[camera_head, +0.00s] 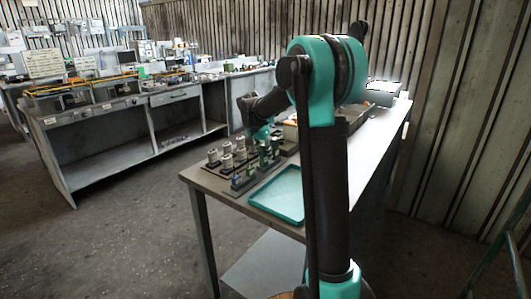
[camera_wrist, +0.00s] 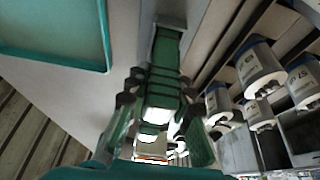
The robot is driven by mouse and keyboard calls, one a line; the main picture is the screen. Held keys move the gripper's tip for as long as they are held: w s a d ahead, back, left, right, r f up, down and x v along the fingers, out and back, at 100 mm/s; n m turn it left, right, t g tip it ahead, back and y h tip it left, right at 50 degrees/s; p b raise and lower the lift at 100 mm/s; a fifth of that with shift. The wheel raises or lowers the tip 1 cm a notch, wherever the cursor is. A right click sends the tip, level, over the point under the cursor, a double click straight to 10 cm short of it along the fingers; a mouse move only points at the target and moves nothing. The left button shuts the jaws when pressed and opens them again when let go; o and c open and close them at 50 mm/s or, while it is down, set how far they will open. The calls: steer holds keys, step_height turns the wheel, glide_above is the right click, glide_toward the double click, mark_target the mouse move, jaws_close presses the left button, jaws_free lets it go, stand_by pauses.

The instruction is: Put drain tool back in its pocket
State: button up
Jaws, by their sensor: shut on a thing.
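My gripper (camera_head: 262,138) points down over the row of racks at the left end of the bench. The pocket cannot be made out clearly in either view.
Several silver labelled cylinders (camera_head: 226,150) stand in a rack beside the gripper; they show close on the right in the wrist view (camera_wrist: 258,65). A teal tray (camera_head: 281,194) lies at the bench's front edge. The grey bench top (camera_head: 352,150) is partly hidden by my arm.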

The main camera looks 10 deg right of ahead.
steer(key=shift+f, duration=0.1)
steer(key=o, duration=1)
steer(key=v, duration=1.2)
steer(key=shift+d, duration=0.1)
